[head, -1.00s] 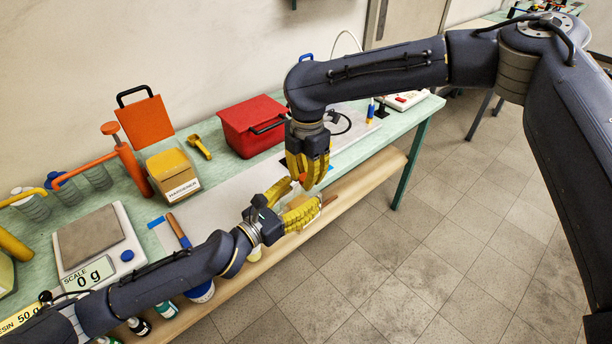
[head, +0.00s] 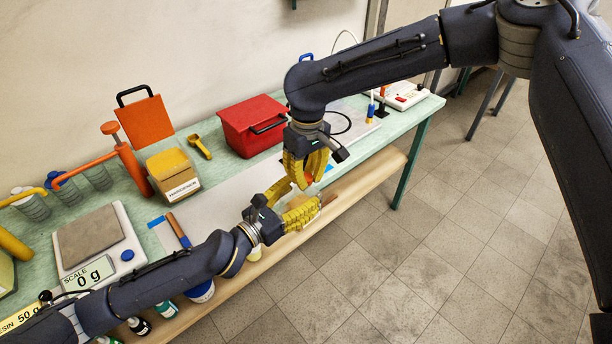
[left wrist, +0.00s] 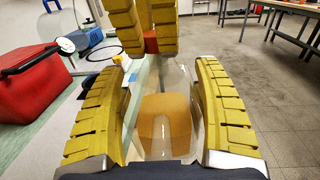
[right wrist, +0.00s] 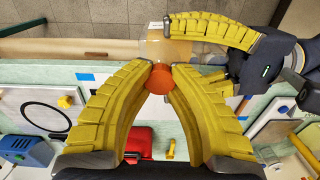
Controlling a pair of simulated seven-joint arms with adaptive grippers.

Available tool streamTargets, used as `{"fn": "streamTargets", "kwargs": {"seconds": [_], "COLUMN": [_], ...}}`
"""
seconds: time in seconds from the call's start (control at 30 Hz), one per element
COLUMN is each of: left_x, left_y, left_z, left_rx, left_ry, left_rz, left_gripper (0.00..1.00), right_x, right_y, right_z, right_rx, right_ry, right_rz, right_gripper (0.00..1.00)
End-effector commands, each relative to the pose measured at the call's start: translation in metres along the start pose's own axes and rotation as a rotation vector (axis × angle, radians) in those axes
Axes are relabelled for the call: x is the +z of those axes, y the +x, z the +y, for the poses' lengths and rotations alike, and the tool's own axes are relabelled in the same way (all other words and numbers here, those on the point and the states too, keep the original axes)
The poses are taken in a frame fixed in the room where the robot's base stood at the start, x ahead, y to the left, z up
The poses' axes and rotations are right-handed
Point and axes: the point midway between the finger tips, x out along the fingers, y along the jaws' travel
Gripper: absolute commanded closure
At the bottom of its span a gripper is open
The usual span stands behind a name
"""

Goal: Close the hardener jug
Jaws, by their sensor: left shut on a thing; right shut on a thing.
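The hardener jug (left wrist: 165,115) is clear with amber liquid in its lower part. My left gripper (left wrist: 165,100) is shut around its sides and holds it off the table's front edge. In the right wrist view the jug (right wrist: 168,50) lies just beyond my right fingertips. My right gripper (right wrist: 158,72) is shut on a small orange-red cap (right wrist: 158,82). The cap also shows in the left wrist view (left wrist: 151,42), at the jug's mouth end. I cannot tell whether cap and mouth touch. In the head view, fingers mostly hide the jug and cap.
On the green bench stand a scale (head: 117,252) reading 0 g, a yellow box labelled HARDENER (head: 180,190), an orange dispenser (head: 133,165) and a red box (head: 240,140). A wooden shelf (head: 345,200) runs below. The floor in front is clear.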

Motion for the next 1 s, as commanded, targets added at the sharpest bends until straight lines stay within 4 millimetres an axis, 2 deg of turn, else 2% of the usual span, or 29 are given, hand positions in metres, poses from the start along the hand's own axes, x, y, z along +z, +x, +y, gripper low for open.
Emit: {"fn": "streamTargets", "kwargs": {"seconds": [0.13, 0.17, 0.33, 0.67, 1.0], "left_x": [0.001, 0.001, 0.001, 0.001, 0.001], "left_y": [0.0, 0.0, 0.0, 0.0, 0.0], "left_z": [0.0, 0.0, 0.0, 0.0, 0.0], "left_rx": [0.0, 0.0, 0.0, 0.0, 0.0], "left_ry": [0.001, 0.001, 0.001, 0.001, 0.001], "left_rz": [-0.002, -0.002, -0.002, -0.002, -0.002], "left_gripper": [1.0, 1.0, 1.0, 1.0, 1.0], "right_x": [0.0, 0.0, 0.0, 0.0, 0.0], "right_y": [0.0, 0.0, 0.0, -0.003, -0.035], "right_z": [0.0, 0.0, 0.0, 0.0, 0.001], "right_rx": [0.0, 0.0, -0.001, -0.001, 0.0], "right_ry": [-0.007, -0.008, -0.009, -0.01, -0.01], "right_rz": [0.0, 0.0, 0.0, 0.001, 0.002], "right_gripper": [1.0, 0.8, 0.61, 0.61, 0.61]}}
